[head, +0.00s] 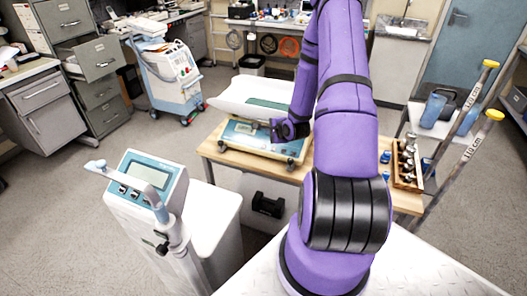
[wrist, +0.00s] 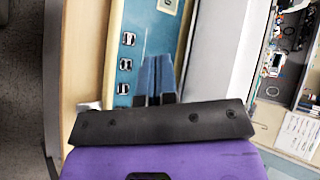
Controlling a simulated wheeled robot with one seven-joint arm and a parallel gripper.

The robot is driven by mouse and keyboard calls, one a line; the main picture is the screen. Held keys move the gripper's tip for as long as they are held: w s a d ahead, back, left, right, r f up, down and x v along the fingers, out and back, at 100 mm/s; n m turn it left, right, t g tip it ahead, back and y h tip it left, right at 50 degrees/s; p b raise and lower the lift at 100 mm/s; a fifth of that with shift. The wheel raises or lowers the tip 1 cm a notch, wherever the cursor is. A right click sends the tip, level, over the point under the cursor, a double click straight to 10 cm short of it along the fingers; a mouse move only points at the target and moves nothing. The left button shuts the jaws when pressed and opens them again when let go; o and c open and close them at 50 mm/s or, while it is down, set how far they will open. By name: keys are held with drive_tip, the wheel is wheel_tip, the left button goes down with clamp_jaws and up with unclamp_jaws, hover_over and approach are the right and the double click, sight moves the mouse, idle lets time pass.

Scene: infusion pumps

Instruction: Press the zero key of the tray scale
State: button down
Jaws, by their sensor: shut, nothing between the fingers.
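The tray scale (head: 238,134) stands on a wooden table, a blue-faced base under a white curved tray (head: 230,104). In the wrist view its blue panel (wrist: 136,20) has three dark keys in a column, the far key (wrist: 128,39), the middle key (wrist: 125,63) and the near key (wrist: 123,88), with part of a display (wrist: 168,6) at the top. I cannot read the key labels. My gripper (wrist: 157,58) is shut and empty, its fingertips over the panel just right of the keys. Contact cannot be told. In the head view my gripper (head: 275,130) is at the scale's front.
A column scale (head: 148,176) with its own display and keys stands at the front left. A wooden weight rack (head: 407,165) is on the table's right. A dark dumbbell (head: 268,205) sits below the table. Two yellow-capped poles stand at the right.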

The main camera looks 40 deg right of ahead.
sight(273, 149)
drive_tip(key=shift+w+a+f+m, duration=0.1)
drive_tip(key=shift+a+f+m, duration=0.25)
drive_tip(key=shift+f, duration=0.2)
drive_tip(key=shift+w+d+f, duration=0.2)
drive_tip(key=shift+d+f, duration=0.35)
drive_tip(key=shift+f, duration=0.8)
drive_tip(key=shift+w+d+f, duration=0.25)
drive_tip(key=shift+d+f, duration=0.25)
drive_tip(key=shift+f, duration=0.9)
drive_tip(key=shift+w+d+f, duration=0.2)
drive_tip(key=shift+d+f, duration=0.35)
drive_tip(key=shift+f, duration=0.8)
drive_tip(key=shift+f, duration=0.1)
drive_tip(key=shift+d+f, duration=0.15)
drive_tip(key=shift+f, duration=0.1)
drive_tip(key=shift+w+d+f, duration=0.1)
drive_tip(key=shift+f, duration=0.2)
drive_tip(key=shift+r, duration=0.15)
drive_tip(key=shift+a+r, duration=0.25)
drive_tip(key=shift+r, duration=0.3)
